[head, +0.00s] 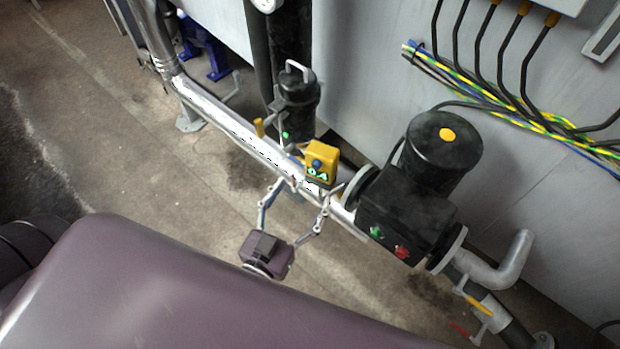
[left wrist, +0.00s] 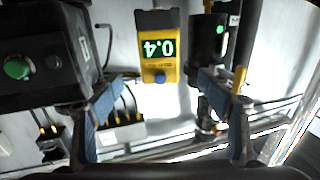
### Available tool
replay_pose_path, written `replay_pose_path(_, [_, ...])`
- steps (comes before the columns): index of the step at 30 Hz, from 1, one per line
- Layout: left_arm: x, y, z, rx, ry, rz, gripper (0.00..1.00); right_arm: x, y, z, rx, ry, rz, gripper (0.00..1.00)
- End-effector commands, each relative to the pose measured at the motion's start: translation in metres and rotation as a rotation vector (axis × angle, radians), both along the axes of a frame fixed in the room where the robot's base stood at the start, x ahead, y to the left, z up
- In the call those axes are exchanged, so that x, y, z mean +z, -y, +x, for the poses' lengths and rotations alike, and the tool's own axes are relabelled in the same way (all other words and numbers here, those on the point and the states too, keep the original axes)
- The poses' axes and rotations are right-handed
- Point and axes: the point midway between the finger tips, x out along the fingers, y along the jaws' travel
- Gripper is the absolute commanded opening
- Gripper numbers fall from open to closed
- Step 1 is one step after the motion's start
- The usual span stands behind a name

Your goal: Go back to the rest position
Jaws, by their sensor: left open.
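My left gripper (head: 306,190) is open, with its two fingers spread towards the pipe. Its fingertips also show in the left wrist view (left wrist: 165,80). A yellow device (head: 321,152) with a lit display and a blue knob sits by the silver pipe, just beyond the fingertips. In the left wrist view the yellow device (left wrist: 158,22) appears upside down, centred beyond the gap between the fingers. Nothing is held between them. Whether a fingertip touches the pipe I cannot tell. My right gripper is in neither view.
The silver pipe (head: 225,117) runs diagonally to a black motor unit (head: 405,212) with green and red buttons. A black cylinder (head: 297,97) stands behind the pipe. A grey wall panel (head: 365,70) with cables closes the back. Bare floor (head: 110,150) lies left of the pipe.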

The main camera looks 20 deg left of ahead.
Motion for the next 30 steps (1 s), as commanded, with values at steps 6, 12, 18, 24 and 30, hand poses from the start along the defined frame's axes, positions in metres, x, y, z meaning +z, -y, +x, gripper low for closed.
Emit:
replay_pose_path(6, [0.001,-0.001,-0.012,-0.001,0.002,0.000,0.72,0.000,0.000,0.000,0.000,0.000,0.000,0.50])
replay_pose_path(12, [0.001,-0.001,-0.012,-0.001,0.002,0.000,0.72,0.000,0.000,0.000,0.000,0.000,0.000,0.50])
replay_pose_path(18, [0.001,-0.001,-0.012,-0.001,0.002,0.000,0.72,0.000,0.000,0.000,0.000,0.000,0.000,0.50])
replay_pose_path(24, [-0.004,0.000,-0.012,-0.003,-0.008,0.001,0.72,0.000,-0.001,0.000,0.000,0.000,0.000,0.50])
replay_pose_path(30, [-0.087,0.009,-0.019,-0.040,-0.173,0.022,0.72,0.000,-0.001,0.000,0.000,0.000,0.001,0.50])
